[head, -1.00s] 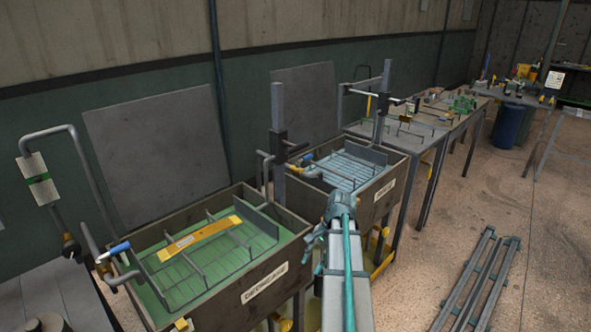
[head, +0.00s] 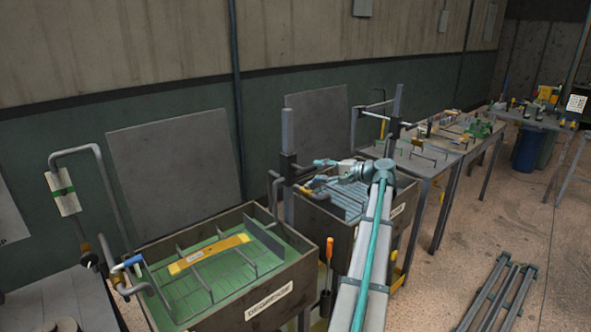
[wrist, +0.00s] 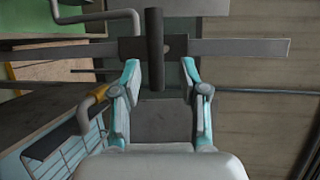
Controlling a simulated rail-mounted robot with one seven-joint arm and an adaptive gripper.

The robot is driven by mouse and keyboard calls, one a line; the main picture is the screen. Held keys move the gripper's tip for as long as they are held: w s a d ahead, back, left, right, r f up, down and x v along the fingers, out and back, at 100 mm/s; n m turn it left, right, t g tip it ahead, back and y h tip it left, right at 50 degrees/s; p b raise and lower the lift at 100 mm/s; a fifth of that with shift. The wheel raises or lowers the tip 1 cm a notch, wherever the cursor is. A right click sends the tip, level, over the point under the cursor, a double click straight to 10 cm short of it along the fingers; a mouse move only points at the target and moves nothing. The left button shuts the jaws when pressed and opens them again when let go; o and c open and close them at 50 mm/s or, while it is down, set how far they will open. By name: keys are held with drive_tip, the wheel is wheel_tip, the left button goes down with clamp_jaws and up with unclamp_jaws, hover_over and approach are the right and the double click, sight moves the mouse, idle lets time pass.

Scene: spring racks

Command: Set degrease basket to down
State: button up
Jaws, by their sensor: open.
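The degrease tank (head: 262,310) is a brown box with a DEGREASE label and green liquid, at lower left in the head view. Its wire basket (head: 262,268) lies within the tank's rim, with an orange-yellow strip (head: 208,254) across it. A dark lift slide with a handle (head: 289,166) sits on the grey post behind the tank's right corner. My gripper (head: 312,173) is open and points left at this slide. In the wrist view a dark upright bar (wrist: 154,22) stands in line with the gap between my fingers (wrist: 158,68), a grey crossbar behind it. Contact cannot be told.
A second tank with a wire basket (head: 350,197) stands just right, partly behind my arm. Grey panels (head: 172,170) lean on the wall. Bent pipes (head: 70,155) stand at left. An orange-handled tool (head: 329,250) hangs at the tank's right side. The floor at right is mostly open.

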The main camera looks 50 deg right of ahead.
sight(306, 170)
drive_tip(key=p+x, duration=0.2)
drive_tip(key=x, duration=0.6)
drive_tip(key=shift+w+f, duration=0.1)
drive_tip(key=shift+w, duration=0.1)
clamp_jaws()
